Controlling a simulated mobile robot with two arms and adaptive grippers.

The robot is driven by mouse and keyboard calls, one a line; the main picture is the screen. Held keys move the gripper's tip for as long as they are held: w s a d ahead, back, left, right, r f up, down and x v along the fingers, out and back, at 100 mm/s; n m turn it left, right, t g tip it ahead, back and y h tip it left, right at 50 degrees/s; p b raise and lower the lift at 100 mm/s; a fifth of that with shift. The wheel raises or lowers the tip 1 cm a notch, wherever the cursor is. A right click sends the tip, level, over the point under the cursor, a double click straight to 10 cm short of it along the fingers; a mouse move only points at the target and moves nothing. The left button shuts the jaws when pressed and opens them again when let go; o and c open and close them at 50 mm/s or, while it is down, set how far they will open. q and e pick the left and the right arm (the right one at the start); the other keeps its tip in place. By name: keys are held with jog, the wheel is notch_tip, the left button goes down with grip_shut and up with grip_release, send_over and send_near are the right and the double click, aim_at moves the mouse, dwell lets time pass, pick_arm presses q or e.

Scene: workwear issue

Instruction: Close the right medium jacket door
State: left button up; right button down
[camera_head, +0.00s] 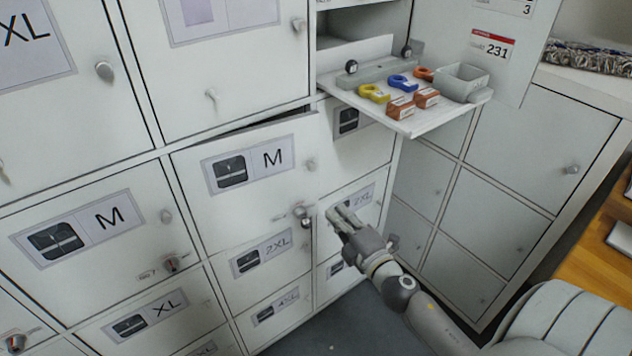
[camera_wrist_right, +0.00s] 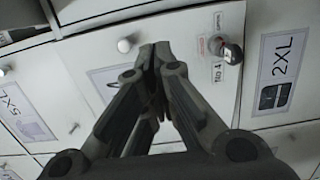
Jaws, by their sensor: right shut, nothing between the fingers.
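The right medium jacket door (camera_head: 235,213) is a white locker door labelled M with a jacket pictogram. It stands slightly ajar, with a dark gap along its top edge. It has a round knob and, at its lower right, a lock with a key (camera_head: 302,212). In the right wrist view the door (camera_wrist_right: 205,93) fills the middle, and my fingers hide part of its label. My right gripper (camera_head: 337,214) is shut and empty, just right of the key. Its fingertips (camera_wrist_right: 155,48) appear in front of the door; contact cannot be told. My left gripper is out of view.
Another M door (camera_head: 130,265) is at the left, and a 2XL door (camera_head: 250,283) is below the ajar one. A pull-out shelf (camera_head: 415,127) with coloured tags, small boxes and a grey tray juts out at the upper right. Grey floor (camera_head: 335,325) is free below.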

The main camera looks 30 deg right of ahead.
aim_at(310, 180)
jog(key=w, duration=0.4)
jog(key=w+p, duration=0.1)
jog(key=w, duration=0.6)
jog(key=shift+w+d, duration=0.3)
jog(key=shift+d, duration=0.05)
